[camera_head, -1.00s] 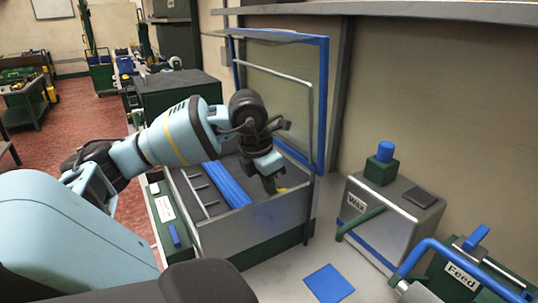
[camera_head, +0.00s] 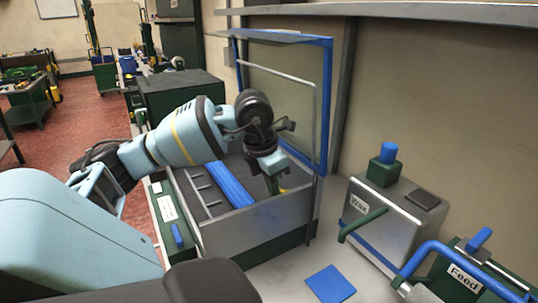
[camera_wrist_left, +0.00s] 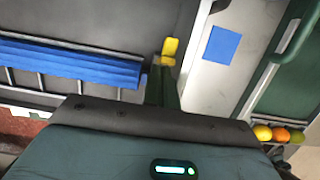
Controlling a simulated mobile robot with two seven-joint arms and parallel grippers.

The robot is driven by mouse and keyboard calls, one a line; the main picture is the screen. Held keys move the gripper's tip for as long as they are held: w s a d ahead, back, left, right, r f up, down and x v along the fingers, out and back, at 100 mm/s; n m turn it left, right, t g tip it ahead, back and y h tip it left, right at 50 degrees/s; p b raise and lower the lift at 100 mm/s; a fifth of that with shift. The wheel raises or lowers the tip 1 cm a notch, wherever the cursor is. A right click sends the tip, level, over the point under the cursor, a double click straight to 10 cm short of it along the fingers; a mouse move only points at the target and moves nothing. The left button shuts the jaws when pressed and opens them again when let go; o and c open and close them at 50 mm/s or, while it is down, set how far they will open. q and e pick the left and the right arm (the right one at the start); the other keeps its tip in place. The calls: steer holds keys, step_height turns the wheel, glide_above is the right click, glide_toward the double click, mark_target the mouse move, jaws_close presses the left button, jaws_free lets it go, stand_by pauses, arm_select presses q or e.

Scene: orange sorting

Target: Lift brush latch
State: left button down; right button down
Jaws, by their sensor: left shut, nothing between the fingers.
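The machine box (camera_head: 262,224) has a grey front wall and an open lid, with a blue brush roller (camera_head: 229,185) inside. A small yellow latch (camera_head: 282,190) shows at the inner side of the front wall. It also shows in the left wrist view (camera_wrist_left: 169,48), just beyond my fingertips. My left gripper (camera_head: 273,184) points down into the box beside the latch. In the left wrist view its green fingers (camera_wrist_left: 163,80) are together, with nothing between them. They look very close to the latch, but I cannot tell whether they touch it. My right gripper is not in view.
A grey Wax box (camera_head: 388,215) with a green handle stands right of the machine. A Feed unit (camera_head: 462,280) with a blue handle is at the lower right. A flat blue square (camera_head: 330,284) lies on the light counter. The raised glass lid (camera_head: 283,95) stands behind my arm.

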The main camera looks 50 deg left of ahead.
mark_target(286, 190)
arm_select(q)
steer(key=shift+w+r+t, duration=0.15)
steer(key=shift+w+r, duration=0.05)
steer(key=shift+r, duration=0.35)
steer(key=shift+w+r+t, duration=0.15)
steer(key=shift+w+r, duration=0.05)
steer(key=shift+r, duration=0.3)
steer(key=shift+w+d+p, duration=0.15)
steer(key=shift+w+p, duration=0.15)
steer(key=shift+w, duration=0.1)
steer(key=shift+w+d, duration=0.1)
steer(key=shift+w, duration=0.2)
steer(key=shift+f, duration=0.1)
steer(key=shift+s, duration=0.4)
steer(key=v, duration=0.7)
steer(key=shift+w+r+p, duration=0.25)
steer(key=shift+r+p, duration=0.1)
steer(key=shift+r, duration=0.05)
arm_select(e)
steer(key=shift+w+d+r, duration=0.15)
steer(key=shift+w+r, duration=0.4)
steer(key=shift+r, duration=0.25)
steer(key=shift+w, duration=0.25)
